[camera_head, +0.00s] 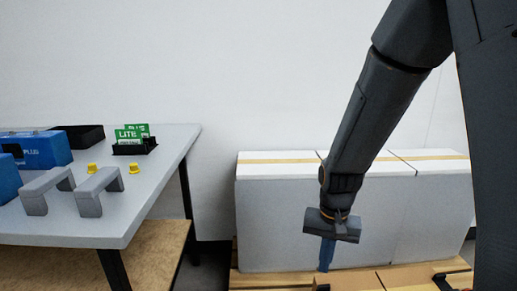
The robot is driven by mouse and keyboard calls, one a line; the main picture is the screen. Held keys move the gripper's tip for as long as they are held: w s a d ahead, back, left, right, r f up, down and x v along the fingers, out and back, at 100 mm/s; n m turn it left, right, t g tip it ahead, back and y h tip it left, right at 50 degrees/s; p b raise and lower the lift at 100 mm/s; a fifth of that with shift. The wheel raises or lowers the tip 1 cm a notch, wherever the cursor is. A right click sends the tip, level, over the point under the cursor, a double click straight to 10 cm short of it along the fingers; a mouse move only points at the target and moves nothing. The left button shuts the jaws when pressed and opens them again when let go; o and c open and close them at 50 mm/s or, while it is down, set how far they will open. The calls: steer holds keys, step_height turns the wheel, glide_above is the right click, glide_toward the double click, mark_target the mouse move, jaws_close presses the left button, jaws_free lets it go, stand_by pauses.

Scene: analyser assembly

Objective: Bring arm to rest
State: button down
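My dark grey arm reaches down from the top right. My gripper (326,256) is at its lower end, pointing down in front of the white boxes. A narrow blue piece shows below the wrist; I cannot tell whether it is a finger or something held. The gap between the fingers is not visible from here. My gripper is apart from the table and well to its right.
A grey table (150,185) at left bears blue boxes (45,149), grey handle-shaped parts (98,190), yellow knobs (134,168) and green cards in a black holder (133,147). White boxes (275,220) and an open cardboard box (355,282) are near my gripper.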

steer(key=s+a+r+n, duration=0.4)
steer(key=s+a+r, duration=0.2)
steer(key=s, duration=0.3)
steer(key=s+a+r+n, duration=0.4)
steer(key=s+a+r, duration=0.15)
steer(key=s, duration=0.35)
steer(key=d+r+m+p, duration=0.4)
steer(key=d+r+p, duration=0.9)
steer(key=p, duration=1)
step_height(320, 180, up, 4)
steer(key=shift+s+d+f, duration=0.15)
steer(key=shift+s+d, duration=0.2)
steer(key=shift+s, duration=0.05)
